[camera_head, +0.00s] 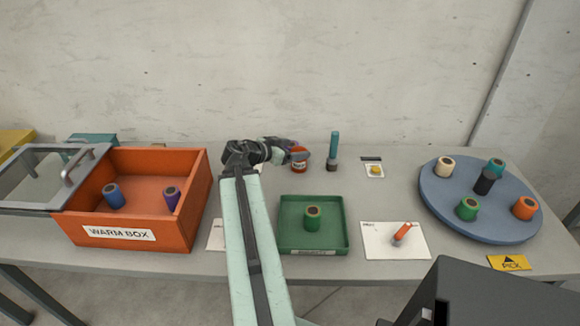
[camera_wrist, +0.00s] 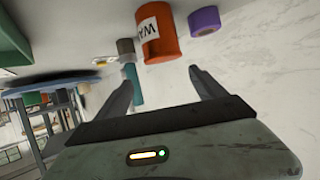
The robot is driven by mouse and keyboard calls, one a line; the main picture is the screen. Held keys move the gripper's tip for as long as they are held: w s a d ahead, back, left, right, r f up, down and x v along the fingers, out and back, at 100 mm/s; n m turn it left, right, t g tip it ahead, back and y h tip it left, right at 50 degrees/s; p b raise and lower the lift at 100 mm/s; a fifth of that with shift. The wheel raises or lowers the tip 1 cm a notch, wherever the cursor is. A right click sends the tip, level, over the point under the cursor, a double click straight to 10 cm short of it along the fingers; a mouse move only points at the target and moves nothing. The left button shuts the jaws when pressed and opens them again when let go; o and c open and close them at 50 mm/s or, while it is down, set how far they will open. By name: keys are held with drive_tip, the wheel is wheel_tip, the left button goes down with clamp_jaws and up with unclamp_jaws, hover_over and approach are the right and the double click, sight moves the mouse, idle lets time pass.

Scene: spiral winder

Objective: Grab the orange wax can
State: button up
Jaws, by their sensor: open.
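The orange wax can (camera_head: 301,163) stands at the back of the grey table in the head view, partly covered by my gripper (camera_head: 292,154). In the wrist view the can (camera_wrist: 163,43) shows a white label with the letters "WA" and lies beyond the fingertips. My gripper (camera_wrist: 160,78) is open, with nothing between its fingers. The can appears roughly in line with the gap between them, apart from both in the wrist view.
A teal-handled tool (camera_head: 334,148) stands just right of the can. A purple ring-shaped object (camera_wrist: 205,20) is on its other side. The orange warm box (camera_head: 195,205), green tray (camera_head: 343,240) and blue round turntable (camera_head: 440,205) hold spools.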

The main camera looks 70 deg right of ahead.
drive_tip(key=b, duration=0.3)
hover_over(291, 174)
wheel_tip(291, 174, down, 4)
drive_tip(key=shift+f, duration=0.25)
drive_tip(key=shift+b+x, duration=0.65)
drive_tip(key=shift+x, duration=0.65)
drive_tip(key=x, duration=0.1)
drive_tip(key=b+x, duration=0.1)
drive_tip(key=x, duration=0.1)
drive_tip(key=b+x, duration=0.1)
drive_tip(key=shift+w+d+f, duration=0.1)
drive_tip(key=shift+d+f, duration=0.25)
drive_tip(key=shift+d, duration=0.2)
drive_tip(key=shift+r, duration=0.1)
drive_tip(key=c, duration=1.6)
drive_tip(key=shift+c, duration=0.2)
wheel_tip(291, 174, up, 10)
drive_tip(key=p, duration=1)
drive_tip(key=shift+r, duration=0.1)
